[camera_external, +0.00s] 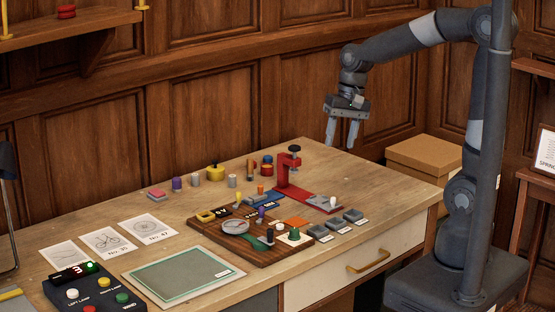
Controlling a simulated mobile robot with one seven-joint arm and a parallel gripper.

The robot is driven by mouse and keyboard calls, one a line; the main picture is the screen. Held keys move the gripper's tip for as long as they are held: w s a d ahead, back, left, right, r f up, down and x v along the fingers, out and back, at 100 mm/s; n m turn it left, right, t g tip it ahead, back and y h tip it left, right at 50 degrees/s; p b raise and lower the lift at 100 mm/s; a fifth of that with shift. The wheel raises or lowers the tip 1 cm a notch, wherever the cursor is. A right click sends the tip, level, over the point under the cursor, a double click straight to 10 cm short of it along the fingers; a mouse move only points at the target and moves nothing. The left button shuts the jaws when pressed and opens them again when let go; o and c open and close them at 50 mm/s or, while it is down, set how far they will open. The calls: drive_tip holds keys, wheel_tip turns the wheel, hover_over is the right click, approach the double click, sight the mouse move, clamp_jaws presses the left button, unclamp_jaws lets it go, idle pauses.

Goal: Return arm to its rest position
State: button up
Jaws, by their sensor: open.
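My gripper (342,133) hangs above the back right part of the wooden table (400,185), pointing down. Its two fingers are apart and nothing shows between them. My arm reaches left from its column at the right, with the forearm raised well above the table. The gripper is up and to the right of a red clamp-like stand (283,172) and appears clear of it.
A dark wooden board (275,258) holds several small coloured parts. Several small pieces stand behind it. Cards (107,241), a green mat (180,275) and a button box (95,296) lie at the left. A cardboard box (425,155) stands behind the table's right end.

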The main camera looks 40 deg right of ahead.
drive_tip(key=s+d+r+n+t+h, duration=0.2)
drive_tip(key=s+d+r+n+t, duration=0.2)
drive_tip(key=s+d, duration=0.5)
drive_tip(key=shift+s+d+r+t, duration=0.4)
drive_tip(key=shift+s+r, duration=0.1)
drive_tip(key=shift+s, duration=0.75)
